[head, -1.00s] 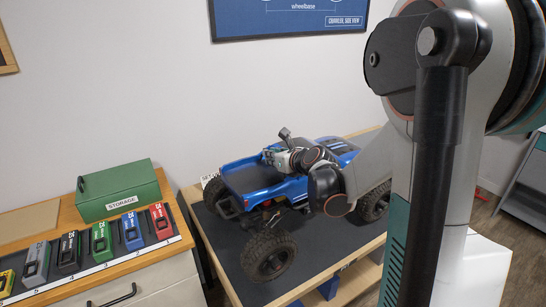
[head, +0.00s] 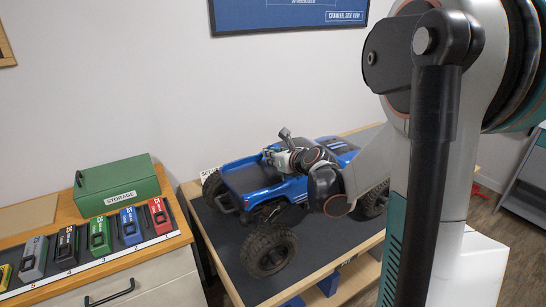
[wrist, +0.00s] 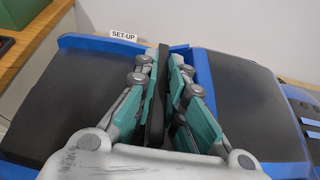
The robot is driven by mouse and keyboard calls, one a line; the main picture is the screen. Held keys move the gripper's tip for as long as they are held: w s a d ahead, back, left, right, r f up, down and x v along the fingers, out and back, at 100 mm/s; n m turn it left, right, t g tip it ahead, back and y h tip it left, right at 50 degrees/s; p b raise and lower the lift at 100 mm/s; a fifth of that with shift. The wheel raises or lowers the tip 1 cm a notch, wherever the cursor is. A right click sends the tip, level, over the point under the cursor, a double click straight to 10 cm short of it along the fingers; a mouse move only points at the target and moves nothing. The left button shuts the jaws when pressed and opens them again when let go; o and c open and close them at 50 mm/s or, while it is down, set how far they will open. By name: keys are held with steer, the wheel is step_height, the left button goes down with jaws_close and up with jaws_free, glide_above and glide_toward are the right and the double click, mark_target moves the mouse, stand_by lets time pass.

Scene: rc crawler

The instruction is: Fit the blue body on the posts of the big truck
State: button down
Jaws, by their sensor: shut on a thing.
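The blue body (head: 257,184) sits over the big truck's chassis on the dark mat, with its pickup bed toward the left. In the head view it looks roughly level and low over the wheels. My gripper (head: 274,156) is above the middle of the body. In the wrist view my gripper (wrist: 163,62) is shut on an upright dark bar of the blue body (wrist: 205,70), between bed and cab. The posts are hidden under the body, so I cannot tell whether they are in their holes.
The truck's table (head: 222,268) has bare mat at its front left. To the left, a wooden cabinet carries a green storage box (head: 117,186) and a row of coloured packs (head: 100,236). A white set-up label (wrist: 124,36) stands behind the body, near the wall.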

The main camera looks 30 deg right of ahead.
steer(key=c, duration=1.6)
jaws_free()
steer(key=shift+v, duration=3.75)
